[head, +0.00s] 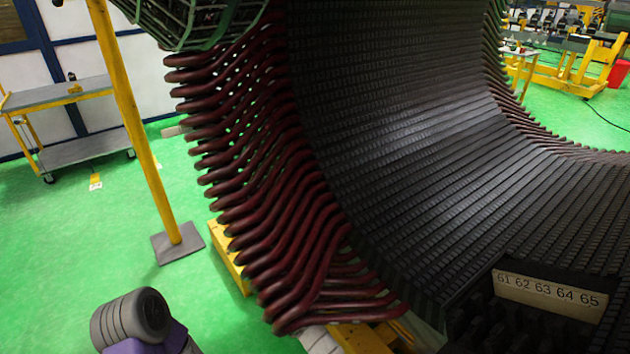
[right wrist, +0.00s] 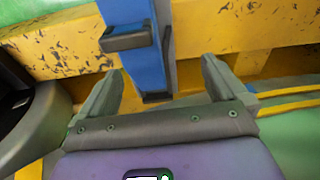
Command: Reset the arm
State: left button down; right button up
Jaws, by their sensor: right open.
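My right gripper (right wrist: 161,70) shows in the right wrist view with its two grey fingers spread apart. It is open and nothing is held between the fingers. A blue upright post (right wrist: 125,45) with a black bracket stands beyond the fingers, seen through the gap. I cannot tell whether the fingers touch it. In the head view, a purple and grey part of my arm shows at the bottom left. My left gripper is not in view. The large dark stator core (head: 420,140) fills the middle and right, with dark red coil ends (head: 265,190) along its left rim.
A yellow beam (right wrist: 235,35) with worn paint lies beyond the right gripper. A yellow pole (head: 135,110) on a grey base stands left of the stator. A grey trolley (head: 60,97) is farther left. A plate numbered 61 to 65 (head: 550,295) is at lower right. Green floor between is clear.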

jog(key=a+r+n+t+y, duration=0.15)
jog(key=a+r+n, duration=0.35)
jog(key=a+r, duration=0.8)
jog(key=s+a+r+n+g+y, duration=0.1)
jog(key=s+a+r+y, duration=0.1)
jog(key=s+a+r, duration=0.4)
jog(key=s+a+r+n+g+y+p, duration=0.1)
jog(key=s+a+r+n, duration=0.1)
jog(key=s+a+r, duration=0.4)
jog(key=s+a, duration=0.2)
jog(key=s, duration=0.3)
jog(key=shift+a+y, duration=0.35)
